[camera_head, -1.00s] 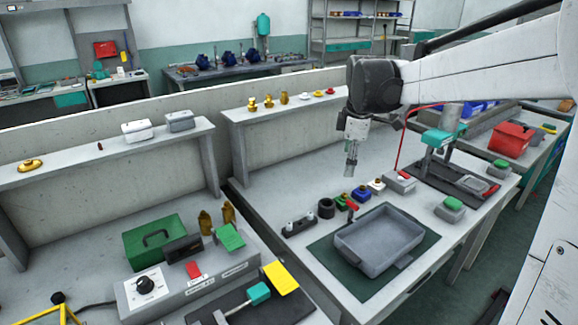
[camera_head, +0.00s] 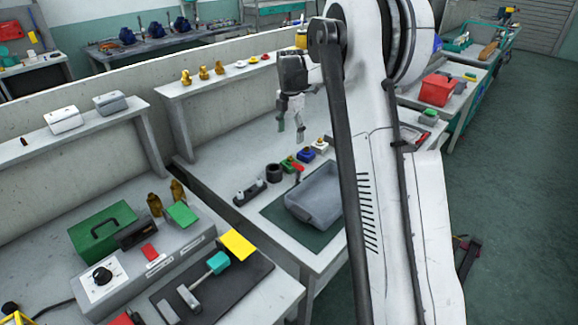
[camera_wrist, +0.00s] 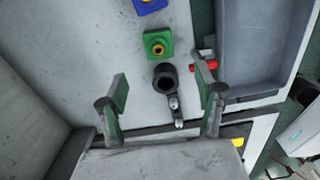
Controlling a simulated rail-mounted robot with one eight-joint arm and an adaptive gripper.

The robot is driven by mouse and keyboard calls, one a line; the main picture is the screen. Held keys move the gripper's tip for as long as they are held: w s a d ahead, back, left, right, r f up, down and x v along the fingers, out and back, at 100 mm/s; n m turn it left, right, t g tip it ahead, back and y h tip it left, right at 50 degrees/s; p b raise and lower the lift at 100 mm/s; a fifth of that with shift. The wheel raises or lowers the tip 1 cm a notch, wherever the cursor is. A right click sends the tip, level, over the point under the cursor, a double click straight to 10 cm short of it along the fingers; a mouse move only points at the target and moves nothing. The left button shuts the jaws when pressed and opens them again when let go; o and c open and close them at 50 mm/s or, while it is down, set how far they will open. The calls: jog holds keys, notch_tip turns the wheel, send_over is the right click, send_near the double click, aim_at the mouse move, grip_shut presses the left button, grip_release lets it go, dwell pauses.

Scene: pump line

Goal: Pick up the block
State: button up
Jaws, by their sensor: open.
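Several small blocks stand in a row on the bench: a dark block with two silver pins (camera_head: 250,192), a green block with a brass centre (camera_head: 288,164), a blue block (camera_head: 306,154) and a white block (camera_head: 320,146). I cannot tell which one the task means. My gripper (camera_head: 291,132) is open and empty, hanging above the bench. In the wrist view its fingers (camera_wrist: 160,88) are apart, with a black ring (camera_wrist: 165,77) and part of the pinned block (camera_wrist: 176,112) seen between them. The green block (camera_wrist: 158,44) shows beyond them.
A grey tray (camera_head: 318,190) sits on a dark green mat (camera_head: 275,212) right of the row. A red-handled part (camera_wrist: 204,66) lies beside the tray. A shelf (camera_head: 190,87) runs behind the bench. My arm hides the bench's right part.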

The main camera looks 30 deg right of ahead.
aim_at(290, 157)
notch_tip(290, 157, down, 12)
jog(key=shift+w+r, duration=0.15)
jog(key=shift+r, duration=0.05)
jog(key=c, duration=1.5)
jog(key=shift+r, duration=0.1)
